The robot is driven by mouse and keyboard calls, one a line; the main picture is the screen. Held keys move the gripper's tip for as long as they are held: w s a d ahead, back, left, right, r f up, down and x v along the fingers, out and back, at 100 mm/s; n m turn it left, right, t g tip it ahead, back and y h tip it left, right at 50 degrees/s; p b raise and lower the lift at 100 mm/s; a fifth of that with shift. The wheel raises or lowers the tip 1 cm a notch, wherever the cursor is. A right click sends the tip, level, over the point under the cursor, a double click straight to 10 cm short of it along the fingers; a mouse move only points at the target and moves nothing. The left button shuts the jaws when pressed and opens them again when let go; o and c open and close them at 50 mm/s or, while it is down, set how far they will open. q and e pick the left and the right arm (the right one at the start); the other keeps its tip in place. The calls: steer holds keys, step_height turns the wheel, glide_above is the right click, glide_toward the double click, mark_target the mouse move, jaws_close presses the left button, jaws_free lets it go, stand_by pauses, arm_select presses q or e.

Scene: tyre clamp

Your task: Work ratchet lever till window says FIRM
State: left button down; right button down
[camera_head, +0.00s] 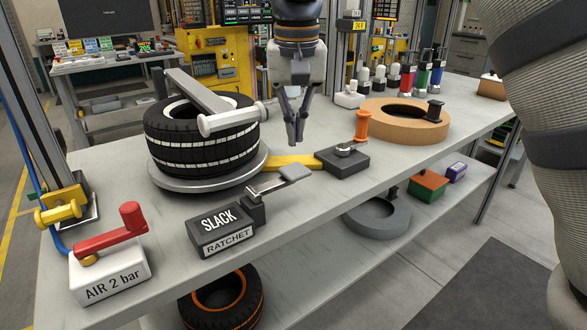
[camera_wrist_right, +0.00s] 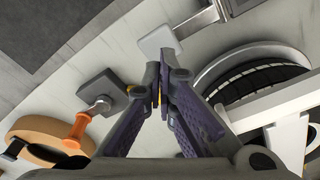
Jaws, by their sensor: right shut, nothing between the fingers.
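The ratchet box (camera_head: 226,230) stands on the front part of the bench. Its window (camera_head: 219,220) reads SLACK. Its lever rises from a dark post and ends in a flat grey paddle (camera_head: 295,172), which also shows in the wrist view (camera_wrist_right: 160,39). A tyre (camera_head: 200,150) lies flat on a round grey plate under a clamp arm (camera_head: 203,92). My right gripper (camera_head: 296,141) points down behind and above the paddle. Its fingers, also in the wrist view (camera_wrist_right: 164,72), are shut, empty and apart from the paddle. My left gripper is not in view.
A yellow bar (camera_head: 293,161) runs from the plate to a dark block with a knob (camera_head: 343,158). An orange-handled post (camera_head: 362,126) and a tan ring (camera_head: 404,120) stand to the right. The AIR 2 bar box (camera_head: 112,280) with a red handle (camera_head: 110,234) is at front left.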

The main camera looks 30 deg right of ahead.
mark_target(295, 170)
steer(key=shift+w+d+f, duration=0.1)
steer(key=shift+w+f, duration=0.05)
steer(key=shift+f, duration=1.25)
steer(key=shift+w+f, duration=0.1)
steer(key=shift+f, duration=1.25)
step_height(295, 170, down, 3)
steer(key=shift+f, duration=0.15)
steer(key=shift+s+a+r, duration=0.25)
steer(key=shift+s+a, duration=0.15)
steer(key=shift+s, duration=0.35)
steer(key=shift+s+a+r, duration=0.25)
steer(key=shift+s+a, duration=0.1)
steer(key=shift+s, duration=0.35)
step_height(295, 170, up, 12)
steer(key=shift+s+a, duration=0.25)
steer(key=shift+s, duration=0.2)
